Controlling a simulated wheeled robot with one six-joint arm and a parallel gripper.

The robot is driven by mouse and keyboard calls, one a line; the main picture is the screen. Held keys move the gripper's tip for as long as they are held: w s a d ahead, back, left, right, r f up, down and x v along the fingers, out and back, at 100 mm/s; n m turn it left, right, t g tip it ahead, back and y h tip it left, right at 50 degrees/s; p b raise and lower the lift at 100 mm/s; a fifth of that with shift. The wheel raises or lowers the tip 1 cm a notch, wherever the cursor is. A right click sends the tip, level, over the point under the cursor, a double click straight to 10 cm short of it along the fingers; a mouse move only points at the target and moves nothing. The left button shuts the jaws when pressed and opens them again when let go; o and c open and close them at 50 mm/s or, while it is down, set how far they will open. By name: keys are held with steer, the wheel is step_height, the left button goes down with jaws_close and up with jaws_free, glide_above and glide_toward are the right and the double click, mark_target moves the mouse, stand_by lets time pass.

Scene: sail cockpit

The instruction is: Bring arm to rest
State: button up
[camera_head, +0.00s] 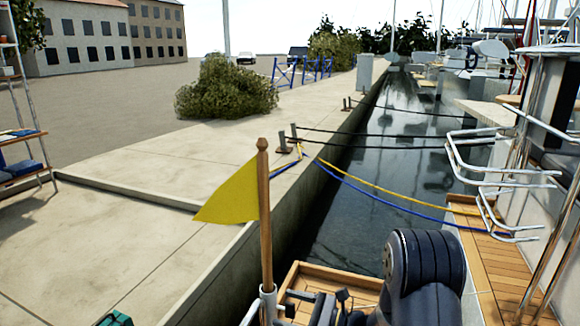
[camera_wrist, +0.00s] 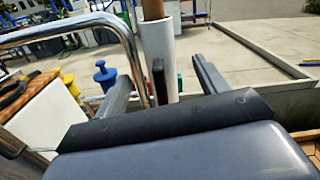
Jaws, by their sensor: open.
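My gripper (camera_head: 315,299) shows low in the head view, just right of the white tube holder (camera_head: 268,300), with part of my dark blue-grey arm behind it. In the wrist view my gripper (camera_wrist: 162,82) is open, its two dark fingers spread apart and nothing seen held. A yellow flag (camera_head: 231,193) on a wooden pole (camera_head: 264,215) stands upright in the white holder. In the wrist view the pole (camera_wrist: 153,9) and holder (camera_wrist: 158,45) appear beyond and between the fingers. I cannot tell the exact gap to them.
A bent steel rail (camera_wrist: 75,28) runs close by on the left of the wrist view. Steel rails (camera_head: 490,180) and a wooden deck (camera_head: 500,270) lie right in the head view. Mooring ropes (camera_head: 400,200) cross the water. The concrete quay (camera_head: 130,160) is left.

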steer(key=shift+r+m+p, duration=0.15)
steer(key=shift+m+p, duration=0.65)
steer(key=shift+m, duration=0.1)
steer(key=shift+s+d, duration=0.2)
steer(key=shift+d, duration=0.35)
steer(key=shift+d, duration=0.1)
